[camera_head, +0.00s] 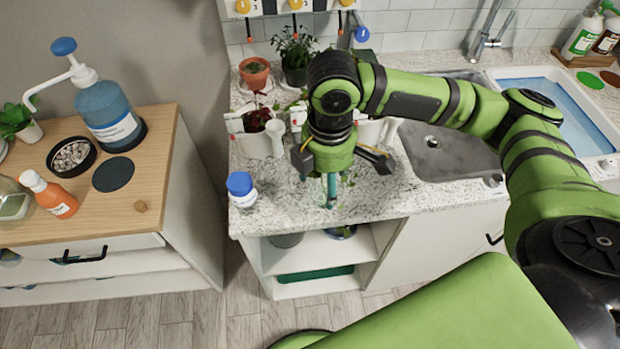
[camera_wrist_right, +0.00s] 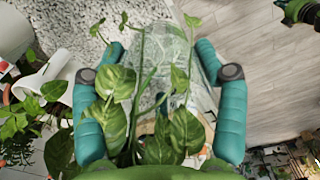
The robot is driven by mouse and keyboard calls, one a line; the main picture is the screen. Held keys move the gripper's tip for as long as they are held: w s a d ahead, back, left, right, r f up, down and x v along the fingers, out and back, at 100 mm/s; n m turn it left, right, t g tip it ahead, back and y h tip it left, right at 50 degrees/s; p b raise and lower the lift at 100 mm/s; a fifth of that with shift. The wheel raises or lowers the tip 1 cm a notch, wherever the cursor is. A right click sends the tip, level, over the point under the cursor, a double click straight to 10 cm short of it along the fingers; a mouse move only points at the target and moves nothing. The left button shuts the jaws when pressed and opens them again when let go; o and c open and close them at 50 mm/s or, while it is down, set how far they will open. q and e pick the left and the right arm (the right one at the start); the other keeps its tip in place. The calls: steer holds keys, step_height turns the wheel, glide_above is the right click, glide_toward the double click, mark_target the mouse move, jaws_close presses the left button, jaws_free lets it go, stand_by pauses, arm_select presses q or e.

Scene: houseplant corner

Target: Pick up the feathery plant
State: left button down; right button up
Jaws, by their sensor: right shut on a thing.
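A dark green, fine-leaved plant (camera_head: 292,47), the most feathery-looking one, stands in a dark pot at the back of the counter. My right gripper (camera_head: 328,190) is well in front of it, low over the counter's front part. In the right wrist view, my right gripper's teal fingers (camera_wrist_right: 158,70) are on both sides of a clear glass vessel (camera_wrist_right: 165,48) with heart-shaped, variegated leaves (camera_wrist_right: 187,130). The gripper is shut on this vessel. The leaves hide part of the contact. In the head view, the arm mostly covers the vessel.
A terracotta pot (camera_head: 255,75) stands beside the dark pot. The sink (camera_head: 445,150) is to the right. The counter's front edge is close below the gripper.

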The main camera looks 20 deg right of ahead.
mark_target(348, 175)
steer(key=shift+s+d+r, duration=1.1)
steer(key=shift+s+d, duration=0.2)
steer(key=shift+s, duration=0.05)
stand_by(1.5)
